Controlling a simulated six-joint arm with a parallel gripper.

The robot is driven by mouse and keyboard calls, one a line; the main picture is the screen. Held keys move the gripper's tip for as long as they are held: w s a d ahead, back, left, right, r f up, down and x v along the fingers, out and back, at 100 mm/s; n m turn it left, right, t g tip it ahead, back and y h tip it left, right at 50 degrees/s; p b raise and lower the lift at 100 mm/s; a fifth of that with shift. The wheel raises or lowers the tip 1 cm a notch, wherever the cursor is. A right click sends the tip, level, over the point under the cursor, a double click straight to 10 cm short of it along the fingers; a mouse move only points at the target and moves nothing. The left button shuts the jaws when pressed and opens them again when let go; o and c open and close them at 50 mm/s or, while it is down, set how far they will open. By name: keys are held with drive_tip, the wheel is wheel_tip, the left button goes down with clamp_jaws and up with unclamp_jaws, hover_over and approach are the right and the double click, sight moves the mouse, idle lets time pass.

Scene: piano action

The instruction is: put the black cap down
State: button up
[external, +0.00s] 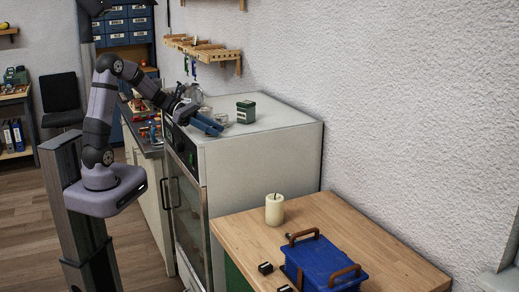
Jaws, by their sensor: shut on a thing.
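My gripper (187,112) is at the front left corner of the white oven-like cabinet's top (262,118). It is shut on a small dark thing, which I take for the black cap; its outline merges with the dark fingers at this size. I cannot tell whether it touches the top. A blue object (207,125) lies just right of and below the gripper, at the cabinet's front edge.
A green tin (246,112) and small glass vessels (220,117) stand on the cabinet top; its right part is clear. A lower wooden table (240,229) holds a candle (274,210), a blue crate (322,262) and small black pieces (265,268). A wall shelf (203,49) hangs above.

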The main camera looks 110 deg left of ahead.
drive_tip(key=shift+f, duration=0.1)
drive_tip(key=shift+f, duration=0.1)
drive_tip(key=o, duration=1)
drive_tip(key=shift+r, duration=0.3)
drive_tip(key=shift+s+a, duration=0.1)
drive_tip(key=shift+s, duration=0.25)
drive_tip(key=b+v, duration=0.3)
drive_tip(key=v, duration=0.8)
drive_tip(key=shift+s+r, duration=0.1)
drive_tip(key=shift+r, duration=0.05)
